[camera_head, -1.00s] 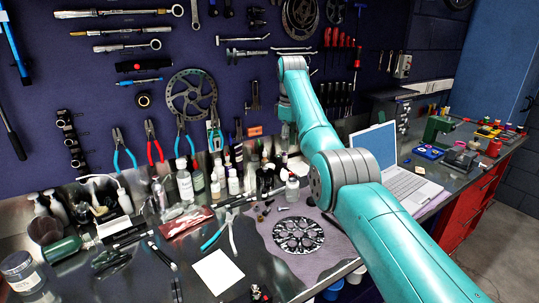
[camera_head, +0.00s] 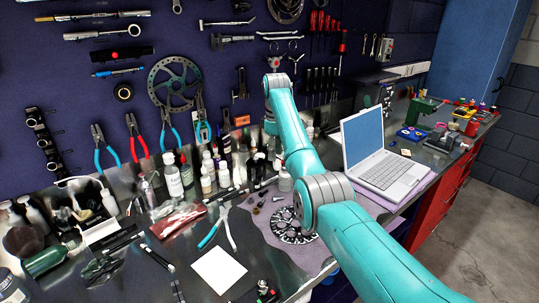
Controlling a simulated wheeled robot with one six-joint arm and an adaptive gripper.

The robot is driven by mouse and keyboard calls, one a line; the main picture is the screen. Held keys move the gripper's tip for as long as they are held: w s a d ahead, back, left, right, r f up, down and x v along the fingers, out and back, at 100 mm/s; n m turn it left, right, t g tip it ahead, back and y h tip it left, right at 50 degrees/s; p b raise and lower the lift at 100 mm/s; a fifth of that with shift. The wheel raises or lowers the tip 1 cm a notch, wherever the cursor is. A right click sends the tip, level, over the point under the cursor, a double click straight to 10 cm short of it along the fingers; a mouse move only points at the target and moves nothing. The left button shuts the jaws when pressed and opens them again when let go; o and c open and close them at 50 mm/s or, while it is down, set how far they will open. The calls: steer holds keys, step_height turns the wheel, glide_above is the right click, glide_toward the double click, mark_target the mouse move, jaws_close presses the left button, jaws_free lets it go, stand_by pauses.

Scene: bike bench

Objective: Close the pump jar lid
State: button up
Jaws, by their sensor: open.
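Which vessel is the pump jar is not certain from this view. A small clear jar (camera_head: 285,181) stands on the bench just left of my forearm; whether its lid is open or shut is too small to tell. A bottle with a pump-like top (camera_head: 147,192) stands further left, and a dark-lidded jar (camera_head: 10,287) is cut off at the lower left edge. My teal arm reaches from the lower right up towards the tool wall. I cannot make out my gripper's fingers; the wrist and forearm seem to hide them.
Several bottles (camera_head: 173,180) crowd the bench's back edge. A chainring (camera_head: 290,232) lies on a grey mat (camera_head: 262,226), with pliers (camera_head: 214,233) and white paper (camera_head: 218,271) to its left. An open laptop (camera_head: 380,165) stands right of my arm. Tools hang on the wall behind.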

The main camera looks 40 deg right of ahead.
steer(key=shift+f, duration=0.65)
